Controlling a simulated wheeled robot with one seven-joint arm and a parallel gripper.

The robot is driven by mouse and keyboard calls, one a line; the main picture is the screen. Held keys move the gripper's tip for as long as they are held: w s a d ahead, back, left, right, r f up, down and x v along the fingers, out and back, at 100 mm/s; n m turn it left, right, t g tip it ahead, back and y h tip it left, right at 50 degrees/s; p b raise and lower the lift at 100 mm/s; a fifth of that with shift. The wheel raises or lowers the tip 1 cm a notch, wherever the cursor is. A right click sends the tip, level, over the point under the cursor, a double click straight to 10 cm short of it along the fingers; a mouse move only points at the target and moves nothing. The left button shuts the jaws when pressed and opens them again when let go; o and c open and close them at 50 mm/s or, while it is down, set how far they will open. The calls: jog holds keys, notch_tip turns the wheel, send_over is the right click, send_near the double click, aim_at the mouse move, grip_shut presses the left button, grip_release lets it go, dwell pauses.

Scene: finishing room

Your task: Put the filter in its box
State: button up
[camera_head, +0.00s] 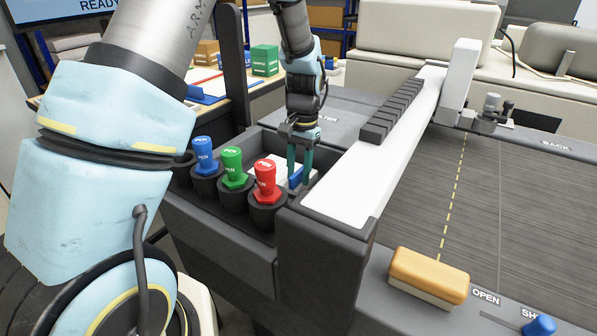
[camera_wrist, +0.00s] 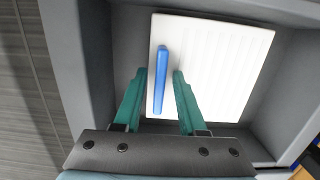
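The filter (camera_head: 267,168) is a white ribbed panel with a raised blue bar handle (camera_head: 296,178). It lies in a dark grey open-topped compartment (camera_head: 217,240) of the machine, behind the three coloured knobs. In the wrist view the filter (camera_wrist: 228,70) shows nearly whole, with its blue handle (camera_wrist: 161,80) upright in the picture. My gripper (camera_head: 299,182) reaches down into the compartment. Its two green fingers (camera_wrist: 160,72) are apart, one on each side of the handle, with gaps visible. Whether the filter is fully seated on the compartment floor I cannot tell.
Blue (camera_head: 204,156), green (camera_head: 233,167) and red (camera_head: 266,179) knobs stand close to my gripper. A white rail (camera_head: 345,180) with dark keys runs on its right. An orange-topped block (camera_head: 429,277) lies in front. A green box (camera_head: 265,60) stands on the back table.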

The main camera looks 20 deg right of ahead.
jog(key=r+b, duration=0.1)
jog(key=r, duration=0.3)
jog(key=r+b, duration=0.1)
jog(key=r, duration=0.3)
jog(key=w+d+r+b, duration=0.1)
jog(key=r, duration=0.3)
jog(key=shift+r, duration=0.15)
